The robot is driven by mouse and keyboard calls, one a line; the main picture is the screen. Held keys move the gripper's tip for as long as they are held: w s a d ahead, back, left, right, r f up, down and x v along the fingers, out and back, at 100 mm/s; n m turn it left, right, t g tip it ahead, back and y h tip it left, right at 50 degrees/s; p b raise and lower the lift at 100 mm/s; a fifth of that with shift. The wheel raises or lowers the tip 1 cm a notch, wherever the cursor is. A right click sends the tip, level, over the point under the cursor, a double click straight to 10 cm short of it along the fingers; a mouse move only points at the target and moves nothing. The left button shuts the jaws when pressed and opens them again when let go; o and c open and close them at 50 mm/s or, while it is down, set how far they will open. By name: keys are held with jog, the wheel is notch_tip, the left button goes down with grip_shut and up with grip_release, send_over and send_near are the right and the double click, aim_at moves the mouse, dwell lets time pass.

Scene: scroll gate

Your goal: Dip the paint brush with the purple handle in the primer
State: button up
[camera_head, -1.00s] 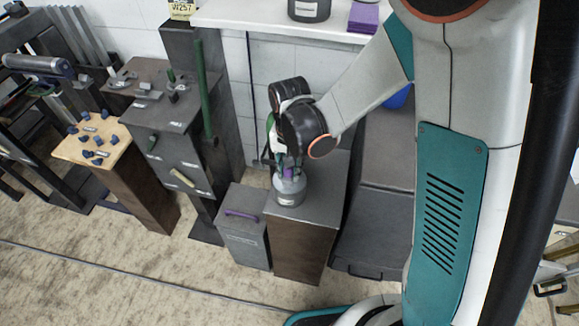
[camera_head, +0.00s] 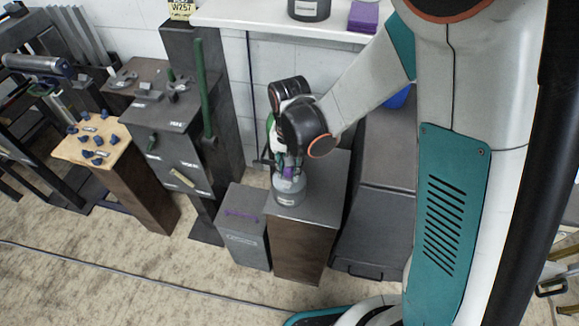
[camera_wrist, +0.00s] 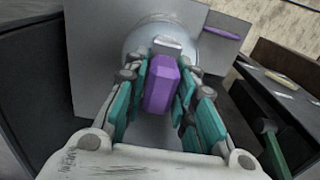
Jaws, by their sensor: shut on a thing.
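The paint brush's purple handle (camera_wrist: 162,84) is between the two fingers of my gripper (camera_wrist: 161,95) in the wrist view. The gripper is shut on it. In the head view the handle (camera_head: 288,172) shows as a small purple patch under my gripper (camera_head: 285,160). A grey pot with a pale label (camera_head: 288,188) stands on the dark pedestal right below the brush; its label is too small to read. The pot's round rim (camera_wrist: 135,40) shows behind the brush in the wrist view. The bristles are hidden, so I cannot tell how deep they are in the pot.
A grey box with a purple handle (camera_head: 245,245) stands left of the pedestal (camera_head: 305,245). A green pole (camera_head: 205,90) rises farther left near a dark cabinet. A white shelf (camera_head: 260,18) with a dark pot (camera_head: 309,10) and purple block (camera_head: 363,16) is behind.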

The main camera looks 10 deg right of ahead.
dwell(0.4)
jog(key=shift+r+p, duration=2.4)
jog(key=shift+r, duration=1.15)
jog(key=shift+f, duration=0.1)
